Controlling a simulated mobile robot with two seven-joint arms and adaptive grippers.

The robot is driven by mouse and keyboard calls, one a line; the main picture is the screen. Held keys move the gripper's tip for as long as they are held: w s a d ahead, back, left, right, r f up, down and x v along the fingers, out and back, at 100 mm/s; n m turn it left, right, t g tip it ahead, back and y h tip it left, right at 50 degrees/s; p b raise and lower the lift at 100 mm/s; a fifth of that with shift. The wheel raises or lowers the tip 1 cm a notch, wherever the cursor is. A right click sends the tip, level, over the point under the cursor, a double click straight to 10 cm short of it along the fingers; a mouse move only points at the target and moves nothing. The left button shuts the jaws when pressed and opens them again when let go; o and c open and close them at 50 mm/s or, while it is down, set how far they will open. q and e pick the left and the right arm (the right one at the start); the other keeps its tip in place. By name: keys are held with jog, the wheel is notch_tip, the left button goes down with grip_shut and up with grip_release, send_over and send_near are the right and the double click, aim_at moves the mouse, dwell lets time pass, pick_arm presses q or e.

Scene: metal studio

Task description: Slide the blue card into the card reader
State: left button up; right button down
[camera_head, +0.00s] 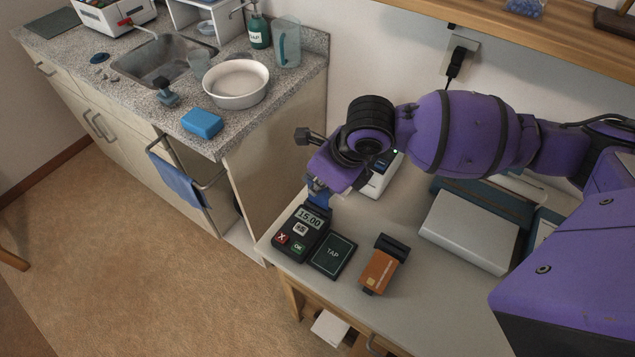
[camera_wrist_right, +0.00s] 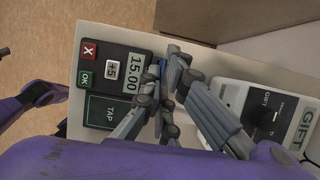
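The card reader (camera_head: 301,232) stands at the table's left corner, its display showing 15.00 above X and OK keys. In the wrist view the reader (camera_wrist_right: 112,72) lies left of my fingers. The blue card (camera_head: 319,194) shows as a small blue piece at the reader's far end, under my right gripper (camera_head: 316,184). In the wrist view my right gripper (camera_wrist_right: 163,76) has its fingertips close together at the reader's display end. They mostly hide the card, and I cannot tell whether it is in the slot.
A black TAP pad (camera_head: 333,257) adjoins the reader. An orange card in a black holder (camera_head: 380,265) stands to its right. A white GIFT machine (camera_wrist_right: 240,100) is close beside my right fingers. A silver box (camera_head: 468,232) lies further right. The table's front edge is near the reader.

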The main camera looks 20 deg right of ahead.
pick_arm(q)
jog(key=shift+s+f+b, duration=0.4)
jog(key=shift+s+f, duration=0.15)
jog(key=shift+f, duration=0.15)
pick_arm(e)
jog(key=shift+f, duration=1.4)
pick_arm(q)
jog(key=shift+r, duration=0.1)
pick_arm(e)
jog(key=c, duration=1.9)
grip_release()
pick_arm(q)
jog(key=shift+a, duration=0.1)
pick_arm(e)
jog(key=shift+o, duration=0.2)
jog(key=v, duration=1.2)
jog(key=shift+s+a, duration=0.1)
jog(key=shift+a, duration=0.05)
